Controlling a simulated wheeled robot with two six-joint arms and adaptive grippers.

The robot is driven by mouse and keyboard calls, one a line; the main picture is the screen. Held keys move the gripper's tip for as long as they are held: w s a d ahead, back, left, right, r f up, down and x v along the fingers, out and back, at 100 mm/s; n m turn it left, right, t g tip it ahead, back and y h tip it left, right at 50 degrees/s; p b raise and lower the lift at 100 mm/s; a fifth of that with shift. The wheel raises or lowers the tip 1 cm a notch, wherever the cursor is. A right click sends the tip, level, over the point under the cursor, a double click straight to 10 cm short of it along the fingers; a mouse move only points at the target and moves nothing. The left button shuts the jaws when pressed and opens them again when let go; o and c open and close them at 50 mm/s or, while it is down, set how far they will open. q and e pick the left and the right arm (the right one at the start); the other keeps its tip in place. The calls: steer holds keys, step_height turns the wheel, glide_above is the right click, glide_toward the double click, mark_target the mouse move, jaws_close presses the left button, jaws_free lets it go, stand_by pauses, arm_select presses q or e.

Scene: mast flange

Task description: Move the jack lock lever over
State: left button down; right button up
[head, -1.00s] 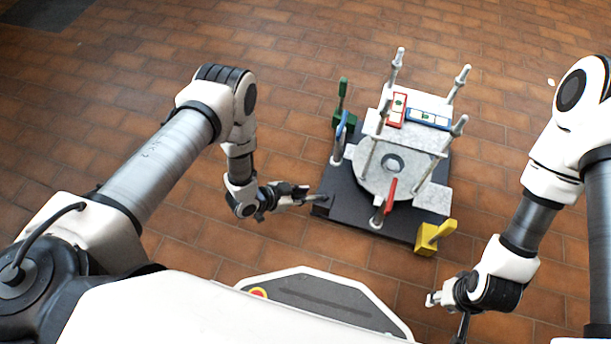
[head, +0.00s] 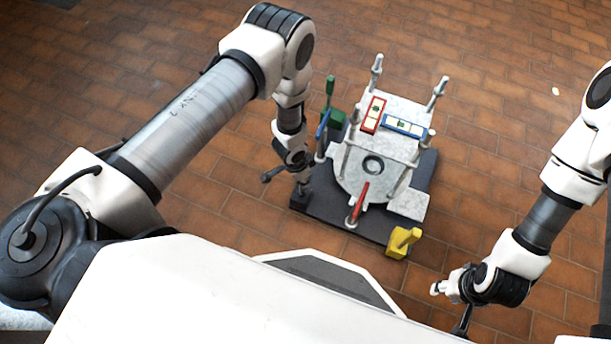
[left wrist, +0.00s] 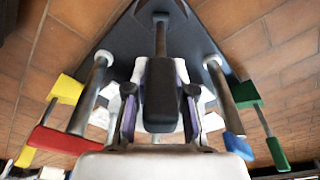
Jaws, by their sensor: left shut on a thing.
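My left gripper (left wrist: 158,105) is shut on a dark-tipped lever (left wrist: 160,85) that stands on a grey post at the near left corner of the dark base plate (left wrist: 205,45). The grip also shows in the head view (head: 303,188), where the arm hides much of the lever. I cannot tell from any label that this is the jack lock lever. My right gripper (head: 451,305) is open and empty, low at the right, apart from the fixture.
The fixture carries a red lever (head: 361,200), a blue lever (head: 322,125), a green lever (head: 330,88) and a yellow lever (head: 405,240). Several upright posts surround the pale round flange (head: 352,172). Red and blue framed levels lie on top. The tiled floor around is clear.

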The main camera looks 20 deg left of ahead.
arm_select(q)
steer(key=shift+w+d, duration=0.2)
arm_select(e)
steer(key=shift+w+d, duration=0.25)
arm_select(q)
steer(key=c, duration=1)
jaws_free()
steer(key=shift+f, duration=0.1)
steer(key=shift+o, duration=0.2)
steer(key=r, duration=0.8)
steer(key=s+a+r, duration=0.1)
steer(key=r, duration=0.3)
